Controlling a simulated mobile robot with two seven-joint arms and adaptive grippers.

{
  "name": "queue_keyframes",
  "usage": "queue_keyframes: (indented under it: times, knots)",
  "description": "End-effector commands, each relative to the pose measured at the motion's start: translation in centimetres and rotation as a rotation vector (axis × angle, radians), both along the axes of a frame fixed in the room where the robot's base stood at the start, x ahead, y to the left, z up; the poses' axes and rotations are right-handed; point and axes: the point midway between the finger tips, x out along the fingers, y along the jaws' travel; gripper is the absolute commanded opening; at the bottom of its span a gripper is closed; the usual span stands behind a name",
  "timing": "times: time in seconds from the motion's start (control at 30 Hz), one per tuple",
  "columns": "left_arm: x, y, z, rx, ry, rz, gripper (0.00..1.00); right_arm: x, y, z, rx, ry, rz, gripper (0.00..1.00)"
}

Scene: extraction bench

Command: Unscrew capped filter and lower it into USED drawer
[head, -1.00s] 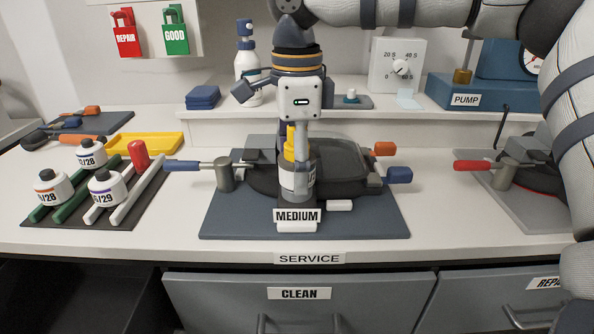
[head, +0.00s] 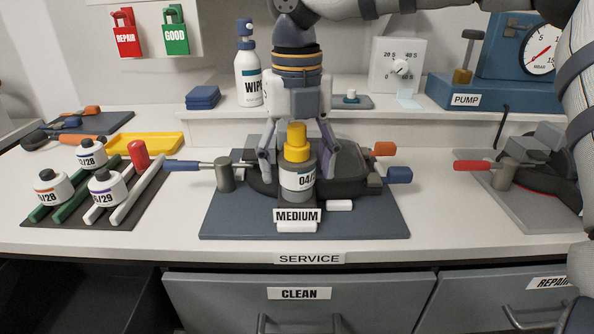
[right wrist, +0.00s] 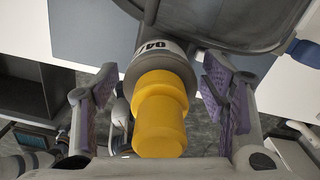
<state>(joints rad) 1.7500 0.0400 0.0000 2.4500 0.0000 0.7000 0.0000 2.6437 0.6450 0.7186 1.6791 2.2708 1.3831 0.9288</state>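The filter (head: 297,180) is a grey cylinder with a white label reading "04/2", topped by a stepped yellow cap (head: 296,143). It stands upright behind the MEDIUM sign (head: 297,215) on the dark blue mat. My right gripper (head: 298,158) is open, its fingers spread on either side of the capped filter. In the right wrist view the gripper's purple pads (right wrist: 158,78) stand apart from the yellow cap (right wrist: 160,115), with gaps on both sides. My left gripper is not in view. No drawer labelled USED shows.
A blue-handled lever (head: 205,165) and a dark clamp-like body (head: 350,172) sit close around the filter. A rack with several white bottles (head: 108,188) stands at left. The CLEAN drawer (head: 300,305) below is shut. A dark open space (head: 80,295) is at lower left.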

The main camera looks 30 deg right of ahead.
Motion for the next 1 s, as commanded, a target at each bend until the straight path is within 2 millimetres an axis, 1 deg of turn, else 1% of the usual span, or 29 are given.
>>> queue_keyframes:
  times: [0.03, 0.23, 0.33, 0.37, 0.47, 0.6, 1.0]
  knots:
    - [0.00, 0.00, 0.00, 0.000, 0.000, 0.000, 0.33, 0.00, -0.01, -0.01, 0.000, 0.000, 0.001, 0.58]
    - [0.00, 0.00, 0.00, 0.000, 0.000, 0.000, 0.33, -0.01, -0.02, -0.02, 0.000, 0.001, 0.002, 0.12]
    - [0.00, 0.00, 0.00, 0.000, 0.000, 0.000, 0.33, -0.02, -0.03, -0.04, 0.000, 0.001, 0.012, 0.12]
    - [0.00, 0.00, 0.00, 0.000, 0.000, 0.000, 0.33, -0.02, -0.03, -0.05, 0.001, 0.002, 0.040, 0.12]
    - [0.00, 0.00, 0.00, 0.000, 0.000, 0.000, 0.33, -0.02, -0.03, -0.10, 0.003, 0.002, 0.278, 0.12]
    - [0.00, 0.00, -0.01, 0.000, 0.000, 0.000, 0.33, -0.03, -0.03, -0.07, 0.001, 0.002, 0.689, 0.12]
    - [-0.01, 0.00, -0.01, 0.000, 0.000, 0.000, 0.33, -0.01, -0.07, -0.01, 0.001, 0.002, 1.825, 0.12]
